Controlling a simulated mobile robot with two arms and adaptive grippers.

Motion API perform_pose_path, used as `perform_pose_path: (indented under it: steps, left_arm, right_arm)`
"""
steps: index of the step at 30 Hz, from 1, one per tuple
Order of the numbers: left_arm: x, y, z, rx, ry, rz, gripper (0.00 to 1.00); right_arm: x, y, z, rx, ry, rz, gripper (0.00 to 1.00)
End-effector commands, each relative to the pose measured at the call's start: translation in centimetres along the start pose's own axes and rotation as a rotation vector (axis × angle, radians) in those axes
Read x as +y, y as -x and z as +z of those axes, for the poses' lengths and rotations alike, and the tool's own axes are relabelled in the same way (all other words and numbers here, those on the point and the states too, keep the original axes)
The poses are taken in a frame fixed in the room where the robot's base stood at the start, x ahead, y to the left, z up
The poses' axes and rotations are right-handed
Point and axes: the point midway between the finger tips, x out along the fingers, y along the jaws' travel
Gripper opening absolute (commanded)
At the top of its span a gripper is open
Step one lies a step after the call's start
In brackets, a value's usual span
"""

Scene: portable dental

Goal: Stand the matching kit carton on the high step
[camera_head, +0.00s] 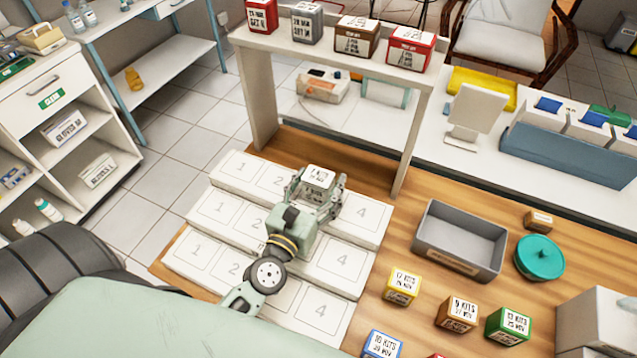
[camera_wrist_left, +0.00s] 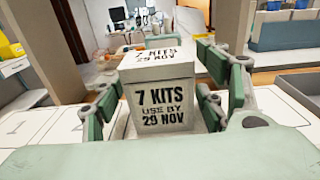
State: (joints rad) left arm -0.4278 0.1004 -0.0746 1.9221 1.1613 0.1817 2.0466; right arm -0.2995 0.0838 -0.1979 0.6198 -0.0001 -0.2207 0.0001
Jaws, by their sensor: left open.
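A white carton (camera_head: 319,177) stands upright on the high step (camera_head: 237,166), on the third marked place from the left. In the left wrist view the white carton (camera_wrist_left: 163,100) reads "7 KITS USE BY 29 NOV". My left gripper (camera_head: 318,196) is open around the carton, one finger on each side. In the left wrist view a gap shows between the left finger and the carton; the right finger is very close to it. The steps (camera_head: 341,259) have three levels with numbered places. My right gripper is not in view.
Red, grey, brown and red cartons stand on a raised shelf (camera_head: 340,44) behind the steps. Yellow (camera_head: 402,286), brown (camera_head: 457,313), green (camera_head: 508,326) and blue (camera_head: 383,345) cartons stand on the table at right. A grey bin (camera_head: 459,239) and teal pot (camera_head: 540,257) are nearby. Place 4 on the high step is clear.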

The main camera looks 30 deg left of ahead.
Motion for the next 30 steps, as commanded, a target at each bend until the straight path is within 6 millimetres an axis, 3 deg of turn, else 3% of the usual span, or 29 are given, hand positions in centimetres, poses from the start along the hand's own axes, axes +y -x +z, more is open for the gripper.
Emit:
perform_pose_path:
  steps: [8, 21, 30]
  left_arm:
    - [0.0, 0.3, 0.2, 0.002, 0.0, 0.0, 0.66]
    - [0.0, 9.0, -0.2, 0.003, -0.001, -0.002, 0.66]
    - [0.0, 11.9, 0.2, 0.001, 0.0, 0.0, 0.66]
  right_arm:
    - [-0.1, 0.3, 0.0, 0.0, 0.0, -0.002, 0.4]
    - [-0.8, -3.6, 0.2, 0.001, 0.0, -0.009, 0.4]
    - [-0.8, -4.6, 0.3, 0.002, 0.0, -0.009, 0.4]
